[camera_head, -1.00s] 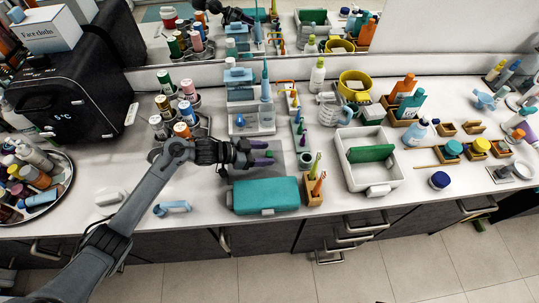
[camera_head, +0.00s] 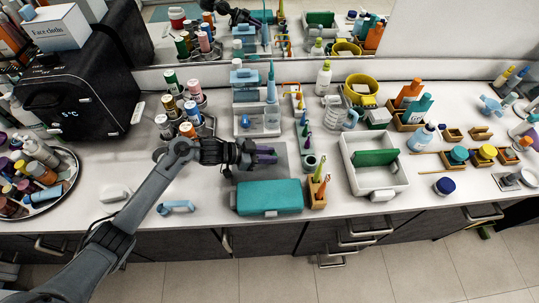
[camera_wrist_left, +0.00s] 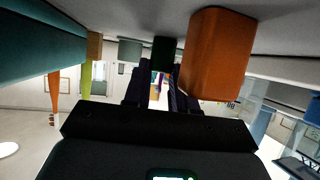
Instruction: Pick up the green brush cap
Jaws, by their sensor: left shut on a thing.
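My left gripper (camera_head: 268,155) is low over the grey mat (camera_head: 282,149), just behind the teal case (camera_head: 268,196). Its purple-looking fingers are close together. In the left wrist view a dark green piece, which looks like the green brush cap (camera_wrist_left: 164,50), shows between the fingertips, and the gripper is shut on it. The fingers hide most of the cap in the head view. My right gripper is not in view.
A brush holder (camera_head: 316,194) stands right of the teal case. A white tray (camera_head: 398,178) with a green piece is further right. Bottles in a rack (camera_head: 188,129) stand behind my arm. An orange block (camera_wrist_left: 217,52) is close in the wrist view.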

